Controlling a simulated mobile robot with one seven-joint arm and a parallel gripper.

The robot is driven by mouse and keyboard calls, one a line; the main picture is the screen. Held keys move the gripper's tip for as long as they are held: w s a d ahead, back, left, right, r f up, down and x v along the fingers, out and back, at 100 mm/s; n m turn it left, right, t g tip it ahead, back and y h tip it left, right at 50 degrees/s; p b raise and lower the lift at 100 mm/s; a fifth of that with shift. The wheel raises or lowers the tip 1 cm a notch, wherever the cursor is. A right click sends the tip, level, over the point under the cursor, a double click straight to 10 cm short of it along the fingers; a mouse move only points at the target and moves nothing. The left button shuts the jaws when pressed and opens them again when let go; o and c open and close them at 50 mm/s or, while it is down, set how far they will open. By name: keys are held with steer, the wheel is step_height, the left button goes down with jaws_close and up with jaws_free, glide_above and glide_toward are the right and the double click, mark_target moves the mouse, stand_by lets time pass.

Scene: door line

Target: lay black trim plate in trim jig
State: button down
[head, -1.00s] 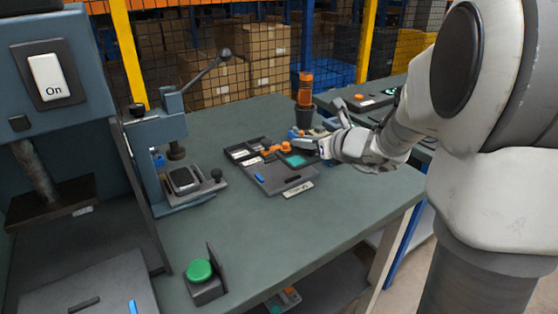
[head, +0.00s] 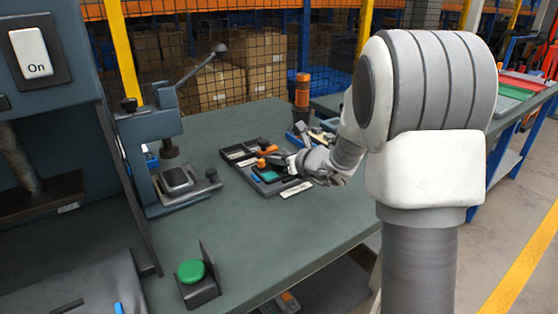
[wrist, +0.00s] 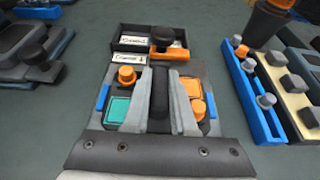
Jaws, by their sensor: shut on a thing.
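The black trim plate (wrist: 159,92) is a narrow dark piece standing between the two grey fingers of my gripper (wrist: 166,100) in the wrist view. The gripper is shut on it. What looks like the trim jig (wrist: 102,98) is the dark flat board beneath, with blue strips, a teal square (wrist: 118,109), an orange square (wrist: 189,88) and orange knobs. My fingers cover its middle, and I cannot tell whether the plate touches it. In the head view, my gripper (head: 288,163) is over the board, with the teal square (head: 270,176) showing beside it. The held plate is not clear there.
A black tray (wrist: 118,40) with white labels lies beyond the board. A blue rail (wrist: 245,90) with grey pegs is close on the right. In the head view, a lever press (head: 150,140) stands left and a green button (head: 191,271) sits at the front. Bare bench lies between.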

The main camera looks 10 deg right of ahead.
steer(key=shift+f, duration=0.1)
steer(key=c, duration=1.2)
jaws_free()
steer(key=o, duration=0.5)
steer(key=shift+c, duration=0.2)
